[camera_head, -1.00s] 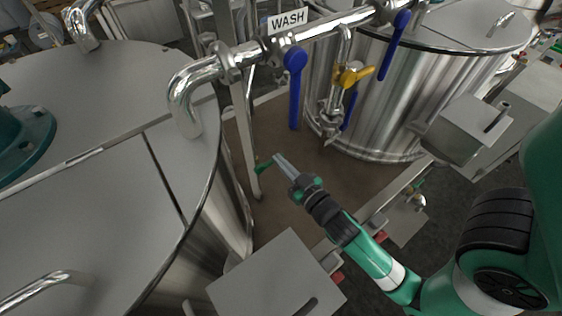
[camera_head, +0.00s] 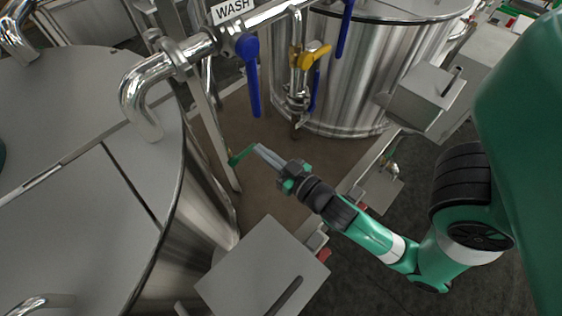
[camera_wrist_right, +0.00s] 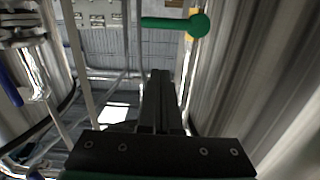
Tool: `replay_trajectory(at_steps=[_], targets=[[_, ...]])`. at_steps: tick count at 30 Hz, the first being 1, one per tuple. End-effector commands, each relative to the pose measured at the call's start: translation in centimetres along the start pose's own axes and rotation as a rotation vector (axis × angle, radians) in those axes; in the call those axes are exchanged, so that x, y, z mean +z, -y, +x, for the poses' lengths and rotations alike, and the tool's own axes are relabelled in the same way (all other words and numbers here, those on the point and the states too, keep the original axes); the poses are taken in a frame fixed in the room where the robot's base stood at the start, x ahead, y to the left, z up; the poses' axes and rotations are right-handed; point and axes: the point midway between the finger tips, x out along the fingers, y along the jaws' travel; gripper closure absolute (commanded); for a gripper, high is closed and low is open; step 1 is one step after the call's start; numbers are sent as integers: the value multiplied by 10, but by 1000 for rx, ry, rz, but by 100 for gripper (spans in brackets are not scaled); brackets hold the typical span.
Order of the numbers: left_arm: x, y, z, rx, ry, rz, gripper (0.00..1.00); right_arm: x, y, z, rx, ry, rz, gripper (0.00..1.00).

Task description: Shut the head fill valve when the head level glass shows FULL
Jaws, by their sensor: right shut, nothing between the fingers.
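A green valve lever (camera_head: 242,155) shows beside the metal post between the two tanks in the head view. It also shows in the right wrist view as a green handle (camera_wrist_right: 175,24) with a round end, beyond the fingertips. My right gripper (camera_head: 259,150) is shut and empty, its fingertips close to the lever in the head view. In the right wrist view the shut fingers (camera_wrist_right: 160,75) appear below the handle, with a gap between them. I cannot make out a level glass or a FULL mark. My left gripper is not in view.
A pipe labelled WASH (camera_head: 233,9) carries a blue lever (camera_head: 252,75). A large steel tank (camera_head: 60,110) fills the left, and another tank (camera_head: 360,75) stands at the back. A grey box (camera_head: 262,265) is in front.

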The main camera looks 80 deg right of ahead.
Motion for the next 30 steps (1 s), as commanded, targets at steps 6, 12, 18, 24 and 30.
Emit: replay_trajectory(at_steps=[6,12,18,24,30], targets=[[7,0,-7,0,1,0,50,1,2,-49,-5,5,-3,100],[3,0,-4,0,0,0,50,1,0,-63,-1,-2,-1,100],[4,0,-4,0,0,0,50,1,0,-65,0,-6,2,100],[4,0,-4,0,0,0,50,1,0,-65,0,-7,1,100],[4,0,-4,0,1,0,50,1,0,-65,0,-6,1,100]])
